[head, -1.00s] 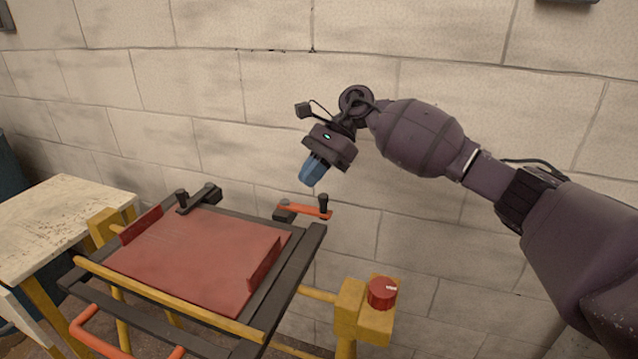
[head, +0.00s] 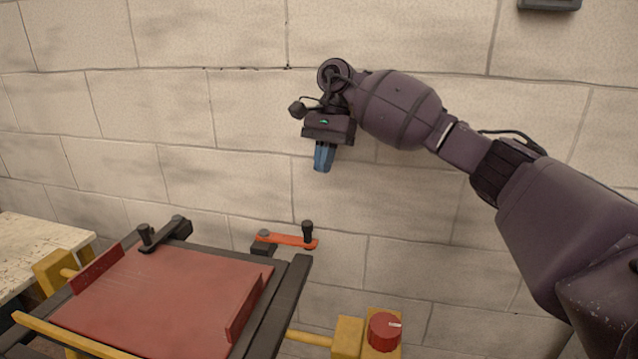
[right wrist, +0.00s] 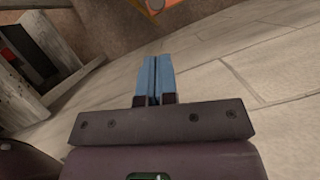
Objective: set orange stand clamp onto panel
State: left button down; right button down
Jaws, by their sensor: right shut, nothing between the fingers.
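The orange stand clamp (head: 290,240) is at the back right corner of the black frame. Its orange bar points right, away from the red panel (head: 150,295), and carries an upright black knob (head: 307,233) at its right end. The panel lies flat in the frame, with a raised red lip on its left and right sides. My right gripper (head: 322,168) appears above the clamp in the head view, apart from it, with its blue fingers shut and empty, pointing down. The fingers also show shut in the right wrist view (right wrist: 158,60). My left gripper is not in view.
A black clamp (head: 165,233) sits at the panel's back left edge. A yellow post with a red dial (head: 384,331) stands at the front right. A pale worn table (head: 40,250) is at the left. The block wall (head: 230,120) rises behind.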

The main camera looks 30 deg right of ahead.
aim_at(311, 223)
jog(key=x, duration=0.9)
jog(key=shift+f, duration=0.1)
jog(key=shift+s+a+m+t, duration=0.2)
jog(key=shift+s+m+t, duration=0.15)
jog(key=shift+m, duration=0.45)
jog(key=shift+s+a+m+p, duration=0.15)
jog(key=shift+m+p, duration=0.15)
jog(key=shift+m, duration=0.1)
